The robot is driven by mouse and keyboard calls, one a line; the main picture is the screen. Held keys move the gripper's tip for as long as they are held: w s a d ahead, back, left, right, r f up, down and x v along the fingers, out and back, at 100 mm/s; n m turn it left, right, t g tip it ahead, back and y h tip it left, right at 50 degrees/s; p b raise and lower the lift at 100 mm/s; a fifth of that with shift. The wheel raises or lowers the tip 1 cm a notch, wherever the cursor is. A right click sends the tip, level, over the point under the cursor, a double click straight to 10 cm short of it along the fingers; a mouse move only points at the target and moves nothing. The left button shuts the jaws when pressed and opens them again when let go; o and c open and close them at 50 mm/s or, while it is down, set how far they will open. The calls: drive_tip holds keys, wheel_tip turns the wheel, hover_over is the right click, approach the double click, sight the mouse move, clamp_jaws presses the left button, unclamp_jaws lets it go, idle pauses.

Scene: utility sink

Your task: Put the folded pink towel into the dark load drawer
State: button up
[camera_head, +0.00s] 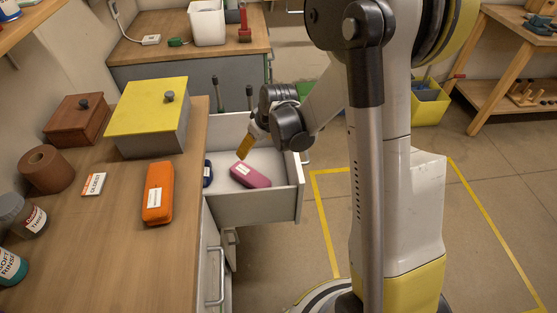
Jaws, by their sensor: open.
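A folded pink towel (250,175) with a small white label lies inside an open pale grey drawer (252,208). The drawer is pulled out from the right side of the wooden counter, and its inside looks light, not dark. A dark blue folded item (207,173) with a label lies left of the towel, partly hidden by the drawer's near-left edge. My gripper (245,147) is open above the drawer, just above the towel and apart from it. Only one yellowish finger shows clearly; the other is hidden.
An orange folded item (158,192), a label card (94,184), a brown roll (46,169), a wooden box (77,120) and a yellow-lidded box (148,112) stand on the counter. Bottles (22,215) stand at the left. Yellow-taped floor at the right is partly covered by my body.

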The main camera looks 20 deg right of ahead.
drive_tip(key=s+a+r+m+t, duration=0.1)
drive_tip(key=s+r+m, duration=0.1)
drive_tip(key=s+r, duration=1)
drive_tip(key=s+r+m+t+h, duration=0.1)
drive_tip(key=s+r+m, duration=0.1)
drive_tip(key=s+r, duration=0.4)
drive_tip(key=s, duration=0.5)
drive_tip(key=shift+s+a+t, duration=0.25)
drive_tip(key=shift+s+t, duration=0.05)
